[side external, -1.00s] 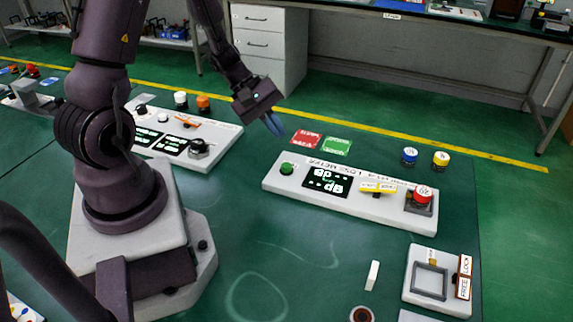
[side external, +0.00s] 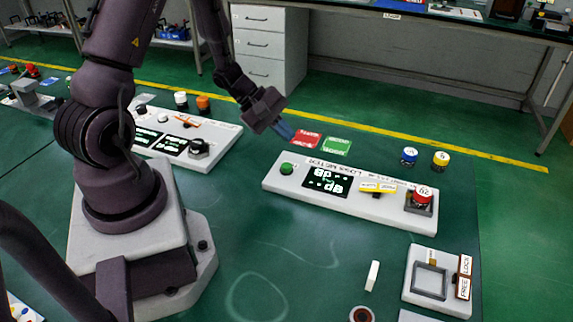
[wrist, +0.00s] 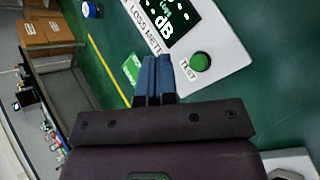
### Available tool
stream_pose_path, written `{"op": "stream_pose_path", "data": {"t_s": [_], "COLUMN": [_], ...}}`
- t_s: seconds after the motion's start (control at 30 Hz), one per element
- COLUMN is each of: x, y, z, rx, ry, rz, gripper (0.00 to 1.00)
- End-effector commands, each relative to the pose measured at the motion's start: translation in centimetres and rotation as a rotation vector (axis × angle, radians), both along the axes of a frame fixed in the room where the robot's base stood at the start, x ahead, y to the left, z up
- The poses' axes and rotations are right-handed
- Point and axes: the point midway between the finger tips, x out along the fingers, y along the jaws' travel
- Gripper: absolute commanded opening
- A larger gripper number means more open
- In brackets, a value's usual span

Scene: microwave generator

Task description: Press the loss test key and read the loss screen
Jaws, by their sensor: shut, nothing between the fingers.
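The loss meter (side external: 345,207) is a white panel on the green table, labelled "LOSS METER". Its green test key (side external: 287,168) is at the left end, and in the wrist view the key (wrist: 201,61) sits beside the word "TEST". The dark loss screen (side external: 325,181) shows white marks with "dB"; part of the screen (wrist: 168,17) shows at the top of the wrist view, and I cannot read a value. My gripper (side external: 288,134) is shut and empty, above and behind the key, apart from it. Its blue fingers (wrist: 153,70) are left of the key in the wrist view.
Red (side external: 305,139) and green (side external: 337,146) cards lie behind the meter. A red-topped weight (side external: 422,194) and yellow piece (side external: 377,187) are on its right part. Another white panel (side external: 185,135) stands left.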

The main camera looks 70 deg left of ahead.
Motion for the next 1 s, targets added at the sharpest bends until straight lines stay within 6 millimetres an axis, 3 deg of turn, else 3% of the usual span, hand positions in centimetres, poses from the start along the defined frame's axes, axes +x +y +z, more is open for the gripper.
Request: {"op": "stream_pose_path", "data": {"t_s": [0.2, 0.4, 1.0], "x": [-0.1, 0.0, 0.0], "y": [0.0, 0.0, 0.0], "z": [-3.3, -5.1, -5.8], "rx": [-0.003, -0.001, 0.0], "ry": [0.004, 0.001, 0.0], "rz": [0.002, 0.0, 0.0], "gripper": [0.0, 0.0, 0.0]}}
